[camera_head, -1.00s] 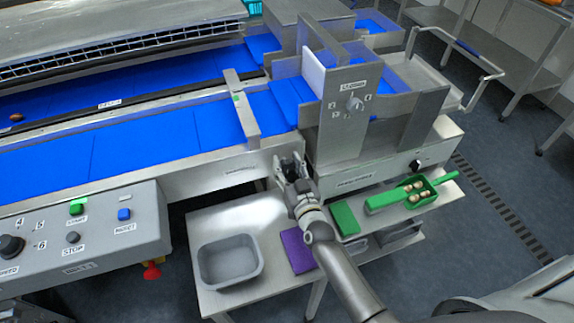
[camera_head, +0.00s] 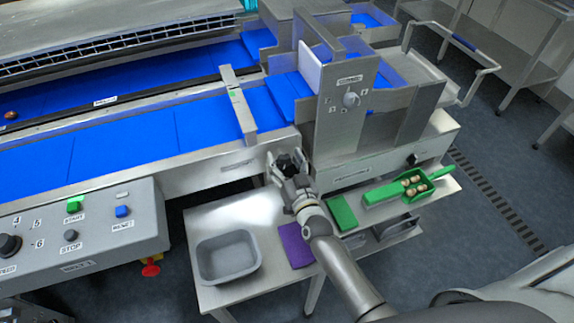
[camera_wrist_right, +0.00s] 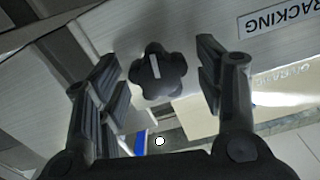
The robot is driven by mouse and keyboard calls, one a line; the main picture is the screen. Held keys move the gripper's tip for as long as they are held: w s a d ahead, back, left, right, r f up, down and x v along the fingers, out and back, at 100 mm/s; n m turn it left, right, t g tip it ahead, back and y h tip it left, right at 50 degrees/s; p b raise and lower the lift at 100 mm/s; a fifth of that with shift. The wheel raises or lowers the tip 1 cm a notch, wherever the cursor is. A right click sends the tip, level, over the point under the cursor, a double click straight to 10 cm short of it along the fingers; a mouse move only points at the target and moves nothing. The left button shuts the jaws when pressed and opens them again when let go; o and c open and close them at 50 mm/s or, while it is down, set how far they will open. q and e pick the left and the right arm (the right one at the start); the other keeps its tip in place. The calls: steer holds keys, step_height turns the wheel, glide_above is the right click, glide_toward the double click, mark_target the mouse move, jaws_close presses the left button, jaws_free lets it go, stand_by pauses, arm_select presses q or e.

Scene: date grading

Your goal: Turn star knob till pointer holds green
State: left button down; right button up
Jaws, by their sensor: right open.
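The black star knob (camera_wrist_right: 158,74) has a white line on its face. It sits on a steel panel beside a label reading TRACKING (camera_wrist_right: 278,18). In the right wrist view it lies between the two fingers of my right gripper (camera_wrist_right: 157,60), with a visible gap on each side. In the head view my right gripper (camera_head: 286,160) is at the front face of the conveyor, its fingers spread; the knob there is hard to separate from them. A small green mark (camera_head: 232,93) shows on a steel bar across the blue belt; I cannot make out a pointer there. My left gripper is not in view.
A control box (camera_head: 95,225) with START and STOP buttons stands at the left. Below my right arm is a steel table (camera_head: 215,290) with a grey tub (camera_head: 228,258) and a purple cloth (camera_head: 295,246). A green scoop (camera_head: 380,193) lies to the right.

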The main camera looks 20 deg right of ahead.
steer(key=s, duration=1.2)
steer(key=shift+d, duration=0.15)
steer(key=shift+f, duration=0.1)
